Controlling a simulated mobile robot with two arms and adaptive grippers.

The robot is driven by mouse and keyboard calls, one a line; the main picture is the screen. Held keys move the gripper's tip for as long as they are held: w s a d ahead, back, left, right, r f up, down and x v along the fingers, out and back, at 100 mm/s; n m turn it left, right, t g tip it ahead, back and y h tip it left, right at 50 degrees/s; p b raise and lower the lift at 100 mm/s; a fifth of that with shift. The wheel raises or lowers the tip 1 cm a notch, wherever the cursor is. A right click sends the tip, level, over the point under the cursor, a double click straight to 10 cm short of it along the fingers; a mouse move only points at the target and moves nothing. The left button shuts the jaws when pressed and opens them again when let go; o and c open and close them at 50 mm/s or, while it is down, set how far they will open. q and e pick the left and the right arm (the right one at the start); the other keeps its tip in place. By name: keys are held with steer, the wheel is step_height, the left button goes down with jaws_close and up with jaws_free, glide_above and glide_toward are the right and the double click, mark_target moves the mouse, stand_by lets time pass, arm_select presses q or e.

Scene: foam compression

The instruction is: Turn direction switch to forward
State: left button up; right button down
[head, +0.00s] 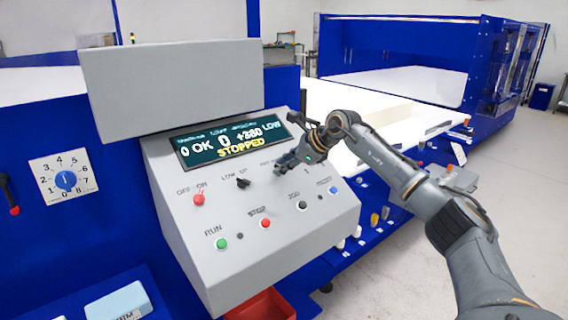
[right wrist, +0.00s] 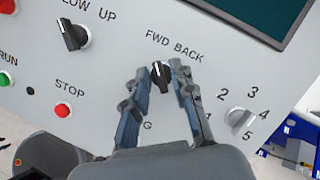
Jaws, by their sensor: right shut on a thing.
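The direction switch (right wrist: 162,76) is a black knob below the FWD BACK label on the sloped grey control panel (head: 170,200). In the right wrist view it sits between the two fingertips of my right gripper (right wrist: 161,78), which is shut on it. Its pointer seems to lean slightly toward FWD, but the fingers partly cover it. In the head view my right gripper (head: 283,174) reaches the panel from the right and hides the switch. The display (head: 230,138) reads STOPPED. My left gripper is in neither view.
The LOW UP switch (right wrist: 72,34) is left of my fingers, with the red STOP button (right wrist: 63,110) below it. A numbered grey knob (right wrist: 239,119) is on the right. A dial (head: 67,181) is on the blue machine, and a red bin (head: 262,306) sits below the panel.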

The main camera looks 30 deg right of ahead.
stand_by(0.4)
steer(key=c, duration=1.4)
jaws_free()
steer(key=shift+c, duration=0.2)
steer(key=v, duration=1.2)
